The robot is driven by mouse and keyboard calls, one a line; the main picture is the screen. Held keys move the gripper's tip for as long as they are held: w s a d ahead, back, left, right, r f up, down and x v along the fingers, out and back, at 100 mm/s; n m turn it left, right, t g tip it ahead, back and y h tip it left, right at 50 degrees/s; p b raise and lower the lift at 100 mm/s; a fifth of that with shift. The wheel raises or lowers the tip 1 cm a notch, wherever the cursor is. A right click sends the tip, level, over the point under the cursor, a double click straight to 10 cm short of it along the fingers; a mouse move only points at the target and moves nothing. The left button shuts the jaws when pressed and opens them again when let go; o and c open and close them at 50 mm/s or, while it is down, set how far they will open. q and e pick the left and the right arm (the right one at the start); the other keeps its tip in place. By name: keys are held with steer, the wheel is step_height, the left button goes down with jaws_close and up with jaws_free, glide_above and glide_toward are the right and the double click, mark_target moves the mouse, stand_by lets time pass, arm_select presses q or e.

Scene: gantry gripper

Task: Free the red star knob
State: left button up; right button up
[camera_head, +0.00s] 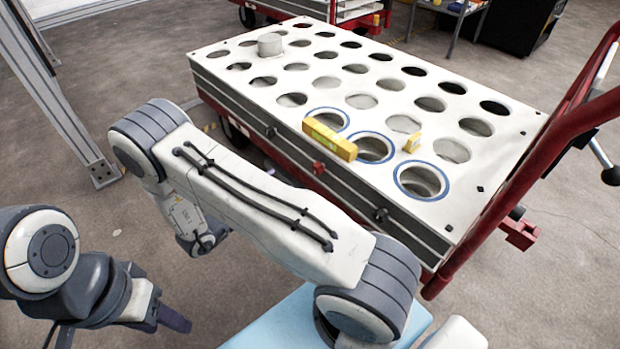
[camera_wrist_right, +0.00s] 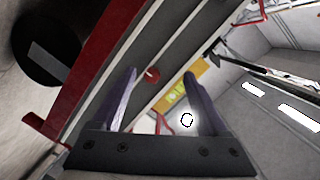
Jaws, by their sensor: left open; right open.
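The red star knob (camera_head: 319,168) sits on the dark front side of the white perforated cart top (camera_head: 490,100), between two black knobs. In the right wrist view the red knob (camera_wrist_right: 152,75) shows between and beyond the fingers of my right gripper (camera_wrist_right: 160,82), which is open and empty. In the head view the right arm reaches across in front of the cart, and its gripper is hidden there. My left gripper (camera_head: 175,318) is at the lower left, away from the cart, open with nothing seen in it.
A yellow block (camera_head: 330,139) lies on the cart top near its front edge, beside a small yellow piece (camera_head: 412,143) and blue-ringed holes. Black knobs (camera_head: 270,132) (camera_head: 381,215) stick out of the front side. A red handle frame (camera_head: 540,165) stands at the right.

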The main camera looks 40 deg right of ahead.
mark_target(315, 170)
steer(key=s+d+b, duration=0.1)
steer(key=d, duration=0.2)
steer(key=d+m+g+h+b, duration=0.1)
steer(key=d+b, duration=0.1)
steer(key=d, duration=0.2)
steer(key=s+d+g+h+b, duration=0.1)
steer(key=d, duration=0.2)
steer(key=shift+s+d+f+m, duration=0.2)
steer(key=shift+s+d+m, duration=0.05)
steer(key=shift+s+m, duration=0.05)
steer(key=shift+d+r+b, duration=0.15)
steer(key=shift+d+b, duration=0.15)
steer(key=shift+d, duration=0.35)
steer(key=shift+w, duration=0.1)
jaws_close()
